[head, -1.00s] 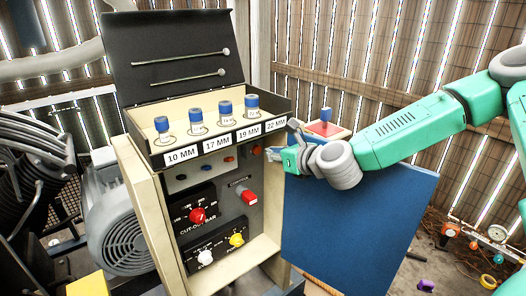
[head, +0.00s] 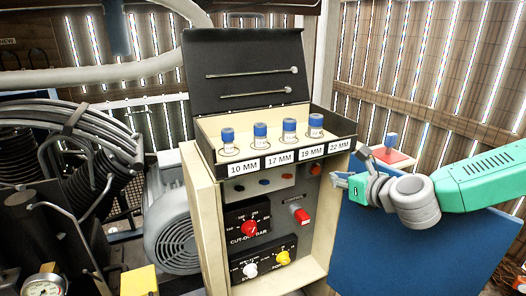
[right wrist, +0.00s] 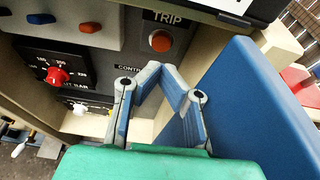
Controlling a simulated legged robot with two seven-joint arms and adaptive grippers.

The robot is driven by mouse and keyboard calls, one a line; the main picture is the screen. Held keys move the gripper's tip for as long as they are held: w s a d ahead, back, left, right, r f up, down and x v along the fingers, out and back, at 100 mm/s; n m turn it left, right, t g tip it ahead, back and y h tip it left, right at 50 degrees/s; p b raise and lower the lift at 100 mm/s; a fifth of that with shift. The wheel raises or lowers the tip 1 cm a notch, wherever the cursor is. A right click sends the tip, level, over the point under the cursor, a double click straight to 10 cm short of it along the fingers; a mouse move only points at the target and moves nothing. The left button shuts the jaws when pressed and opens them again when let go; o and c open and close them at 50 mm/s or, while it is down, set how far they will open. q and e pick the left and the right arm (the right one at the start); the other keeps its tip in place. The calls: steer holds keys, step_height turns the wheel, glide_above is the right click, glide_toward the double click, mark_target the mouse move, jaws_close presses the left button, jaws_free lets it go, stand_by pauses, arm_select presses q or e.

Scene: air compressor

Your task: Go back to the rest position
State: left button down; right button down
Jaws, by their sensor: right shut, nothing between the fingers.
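My right gripper (head: 348,178) reaches in from the right and is by the right side of the compressor's control panel (head: 247,205), in front of the blue panel door (head: 430,245). I cannot tell whether the fingers touch the panel or door. My left gripper is not in view.
An open black box (head: 246,66) on the cabinet holds several blue-topped sockets behind size labels. The panel has a red knob (head: 250,227), a white knob (head: 250,270) and a yellow knob (head: 282,258). A grey motor (head: 172,230) and hoses stand left.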

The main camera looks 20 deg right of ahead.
steer(key=shift+a+f, duration=0.1)
steer(key=s+a+f+n+g, duration=0.3)
steer(key=s+a+f+n, duration=0.15)
steer(key=f+n, duration=0.2)
steer(key=s+a+f+n+g+y, duration=0.1)
steer(key=s+a+f+n+g, duration=0.15)
steer(key=s+f+n, duration=0.35)
steer(key=s+a+f+n+g, duration=0.2)
steer(key=s+a+f+n, duration=0.15)
steer(key=f+n, duration=0.35)
steer(key=s+f+n+g+h, duration=0.1)
steer(key=s+f+n+g, duration=0.2)
steer(key=s+f+n, duration=0.2)
steer(key=s+f+n+g+h, duration=0.1)
steer(key=s+f+n+g, duration=0.2)
steer(key=s+n, duration=0.8)
steer(key=s+f, duration=0.2)
steer(key=s, duration=0.1)
steer(key=shift+s+d+f, duration=0.2)
steer(key=shift+d+f, duration=0.1)
steer(key=shift+f, duration=0.1)
